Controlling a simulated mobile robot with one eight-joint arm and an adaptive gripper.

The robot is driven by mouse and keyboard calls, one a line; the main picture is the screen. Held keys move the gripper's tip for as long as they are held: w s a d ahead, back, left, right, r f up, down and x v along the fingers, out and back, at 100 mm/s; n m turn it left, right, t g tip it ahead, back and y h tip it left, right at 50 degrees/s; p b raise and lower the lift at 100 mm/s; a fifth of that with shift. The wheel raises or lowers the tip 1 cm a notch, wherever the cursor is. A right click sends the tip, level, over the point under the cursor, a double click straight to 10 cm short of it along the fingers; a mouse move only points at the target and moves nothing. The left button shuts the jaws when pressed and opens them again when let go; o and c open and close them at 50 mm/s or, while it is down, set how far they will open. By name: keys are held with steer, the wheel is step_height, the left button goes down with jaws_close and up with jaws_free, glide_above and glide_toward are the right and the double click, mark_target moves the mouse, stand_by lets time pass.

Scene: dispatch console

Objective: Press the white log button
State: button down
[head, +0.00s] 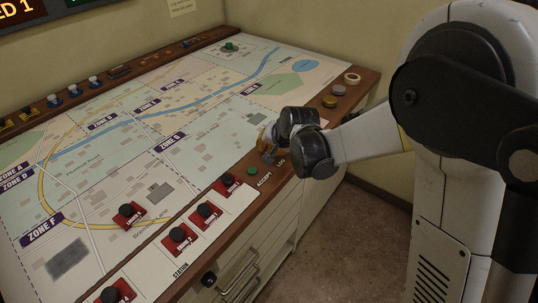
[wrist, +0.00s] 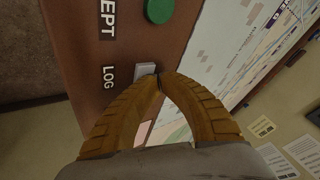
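The white log button (wrist: 145,70) is a small pale square on the brown wooden edge of the console, beside the LOG label. In the head view it is a small pale spot (head: 268,157), mostly hidden by my arm. My gripper (wrist: 159,78) has two ribbed orange-yellow fingers whose tips meet with nothing visible between them. The tips are right at the button, overlapping its edge in the wrist view. I cannot tell whether they touch it. In the head view my gripper (head: 263,138) is partly hidden behind my dark wrist.
A green button (wrist: 159,10) by the ACCEPT label sits close to the log button; it also shows in the head view (head: 252,171). The map board (head: 200,125) carries several red pieces with black knobs (head: 206,212).

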stand_by(0.4)
steer(key=shift+r+p, duration=0.55)
steer(key=shift+r, duration=0.2)
steer(key=shift+r, duration=0.1)
steer(key=shift+r+p, duration=1.8)
steer(key=shift+r, duration=0.6)
step_height(320, 180, up, 8)
steer(key=p, duration=0.5)
steer(key=shift+p, duration=0.4)
